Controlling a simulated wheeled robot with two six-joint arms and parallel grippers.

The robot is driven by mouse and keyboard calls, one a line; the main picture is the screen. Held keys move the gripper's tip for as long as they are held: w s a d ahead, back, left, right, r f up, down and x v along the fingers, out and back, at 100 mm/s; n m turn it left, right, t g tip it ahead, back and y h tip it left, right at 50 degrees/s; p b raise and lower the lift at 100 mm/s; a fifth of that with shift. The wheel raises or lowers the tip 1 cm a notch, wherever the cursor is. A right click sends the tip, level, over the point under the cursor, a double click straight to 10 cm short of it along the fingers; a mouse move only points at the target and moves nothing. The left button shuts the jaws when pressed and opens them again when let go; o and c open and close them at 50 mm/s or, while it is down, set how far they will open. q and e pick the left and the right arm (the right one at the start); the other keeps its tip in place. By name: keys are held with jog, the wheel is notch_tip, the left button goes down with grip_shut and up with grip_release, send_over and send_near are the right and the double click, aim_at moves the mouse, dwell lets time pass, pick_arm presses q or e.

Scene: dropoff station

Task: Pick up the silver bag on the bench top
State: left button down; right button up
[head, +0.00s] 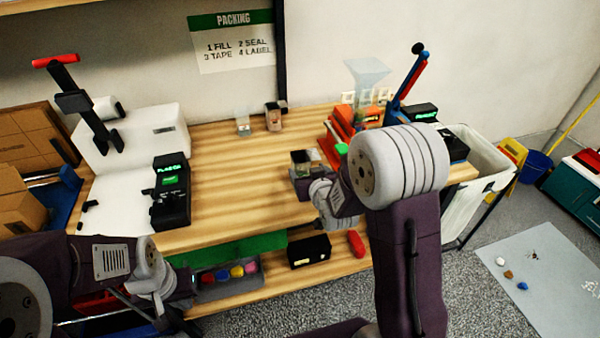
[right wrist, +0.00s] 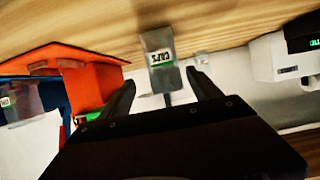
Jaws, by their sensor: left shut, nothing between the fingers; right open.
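The silver bag (head: 273,118) stands upright at the back of the wooden bench top, near the wall. My left gripper (head: 188,284) is low in front of the bench, shut and empty.
A small clear item (head: 243,124) stands left of the bag. An orange holder (head: 340,128) is to the right. A white machine (head: 130,140) and a black device with a green display (head: 171,190) are to the left. The bench (head: 225,185) between is clear.

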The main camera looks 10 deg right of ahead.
jog(key=x, duration=0.9)
jog(key=shift+a+f, duration=0.2)
jog(key=shift+a, duration=0.15)
jog(key=shift+s+r, duration=0.1)
jog(key=c, duration=1.4)
